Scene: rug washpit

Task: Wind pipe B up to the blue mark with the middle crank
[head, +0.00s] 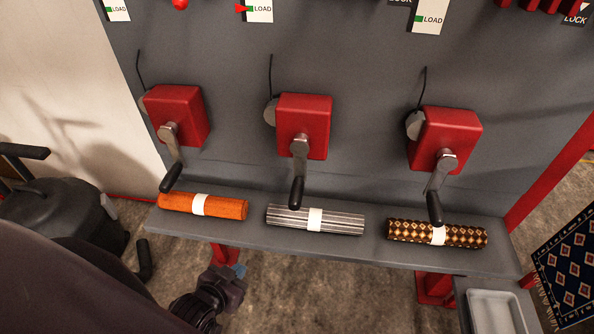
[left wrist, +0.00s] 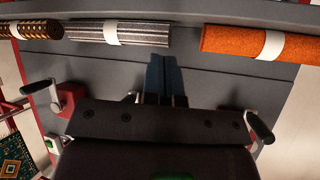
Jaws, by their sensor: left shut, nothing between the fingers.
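The middle crank is a red box (head: 304,120) on the grey wall panel, with a silver arm and a black handle (head: 297,192) hanging down. Pipe B and the blue mark cannot be made out in these views. My left gripper (head: 239,270) is low in the head view, below the shelf's front edge and apart from the middle crank. In the left wrist view its blue fingers (left wrist: 165,75) are together and empty, and the gripper body hides most of the middle crank. My right gripper is not in view.
Similar cranks stand left (head: 178,115) and right (head: 445,138). On the shelf (head: 254,231) lie orange (head: 225,207), grey striped (head: 342,221) and brown patterned (head: 462,235) rolls. Cards marked LOAD (head: 259,10) hang above. A dark grey canister (head: 60,222) stands left; a white tray (head: 495,312) lies lower right.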

